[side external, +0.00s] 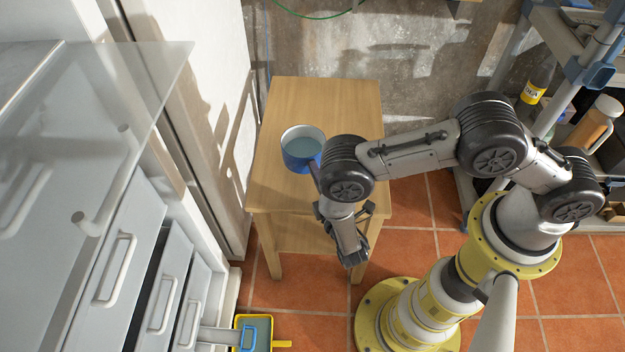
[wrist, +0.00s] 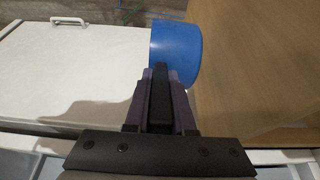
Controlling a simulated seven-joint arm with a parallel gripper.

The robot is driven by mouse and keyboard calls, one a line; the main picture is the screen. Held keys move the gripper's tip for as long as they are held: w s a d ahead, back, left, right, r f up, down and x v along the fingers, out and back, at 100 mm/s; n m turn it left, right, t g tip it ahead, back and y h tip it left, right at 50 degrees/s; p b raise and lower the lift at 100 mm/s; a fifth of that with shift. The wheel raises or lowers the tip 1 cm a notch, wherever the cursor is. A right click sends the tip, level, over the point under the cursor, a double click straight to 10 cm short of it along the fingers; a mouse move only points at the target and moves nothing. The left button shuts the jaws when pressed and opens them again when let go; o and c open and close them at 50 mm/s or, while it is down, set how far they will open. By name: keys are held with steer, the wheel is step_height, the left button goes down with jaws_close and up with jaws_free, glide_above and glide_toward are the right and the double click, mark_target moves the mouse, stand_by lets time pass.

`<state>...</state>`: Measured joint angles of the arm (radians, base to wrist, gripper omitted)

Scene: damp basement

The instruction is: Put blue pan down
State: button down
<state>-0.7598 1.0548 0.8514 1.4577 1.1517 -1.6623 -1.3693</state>
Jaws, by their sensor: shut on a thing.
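The blue pan (side external: 301,158) is upright at the left part of the wooden table (side external: 345,105), with its pale inside facing up. I cannot tell whether its base touches the tabletop or is a little above it. In the wrist view the blue pan (wrist: 176,52) lies just ahead of my gripper (wrist: 159,80). My gripper is shut on the pan's dark handle, which runs between the two fingers. In the side view my wrist hides much of the handle and the fingers.
Free tabletop lies behind the pan and to its right. A grey cabinet with handled drawers (side external: 118,265) stands at the left. A shelf rack (side external: 545,120) with a yellow-labelled container (side external: 533,92) stands at the right.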

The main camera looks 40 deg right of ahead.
steer(key=shift+w+f, duration=0.1)
steer(key=shift+f, duration=2.45)
steer(key=c, duration=1.2)
jaws_free()
steer(key=shift+f, duration=0.2)
steer(key=o, duration=0.4)
steer(key=shift+o, duration=0.2)
steer(key=shift+r, duration=0.1)
